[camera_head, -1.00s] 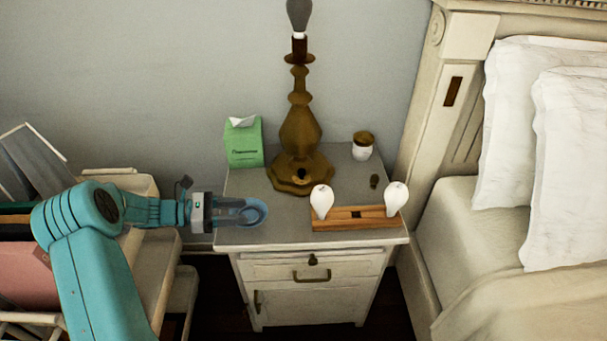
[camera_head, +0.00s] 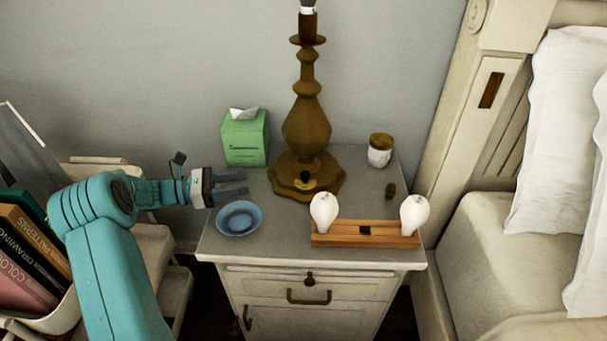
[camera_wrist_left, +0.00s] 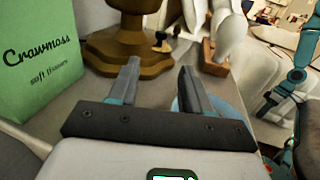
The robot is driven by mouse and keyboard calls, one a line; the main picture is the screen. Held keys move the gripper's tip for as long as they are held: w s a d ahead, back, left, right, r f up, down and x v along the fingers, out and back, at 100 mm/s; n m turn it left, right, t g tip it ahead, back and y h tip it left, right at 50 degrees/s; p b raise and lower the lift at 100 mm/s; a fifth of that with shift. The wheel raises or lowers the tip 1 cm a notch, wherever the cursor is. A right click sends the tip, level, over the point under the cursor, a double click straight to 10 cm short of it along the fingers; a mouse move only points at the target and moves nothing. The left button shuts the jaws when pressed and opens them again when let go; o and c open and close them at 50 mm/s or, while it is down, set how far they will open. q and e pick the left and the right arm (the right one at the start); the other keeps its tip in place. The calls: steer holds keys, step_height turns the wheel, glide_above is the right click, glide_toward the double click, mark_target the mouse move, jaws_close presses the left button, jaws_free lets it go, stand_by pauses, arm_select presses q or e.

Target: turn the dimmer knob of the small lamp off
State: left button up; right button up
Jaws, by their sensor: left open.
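The small lamp (camera_head: 306,125) is a brown, brass-like stand on the nightstand; its top is cut off by the picture edge. A small dark knob (camera_head: 305,178) shows low on the front of its base, and it also shows in the left wrist view (camera_wrist_left: 161,42). My left gripper (camera_head: 246,182) is open and empty, over the left part of the nightstand. Its fingers point right toward the lamp base, with a gap between. In the left wrist view the open fingers (camera_wrist_left: 160,68) point toward the base and knob, not touching them.
A blue dish (camera_head: 239,219) lies just in front of my left gripper. A green tissue box (camera_head: 245,138) stands behind it. A wooden holder (camera_head: 341,237) with two white bulbs stands front right. A lidded jar (camera_head: 380,151) is back right. The nightstand top (camera_head: 280,228) is partly clear.

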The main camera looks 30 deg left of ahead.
mark_target(299, 184)
arm_select(q)
steer(key=b+x, duration=0.1)
steer(key=x, duration=1.4)
steer(key=shift+d+b, duration=0.3)
steer(key=shift+d, duration=0.1)
jaws_close()
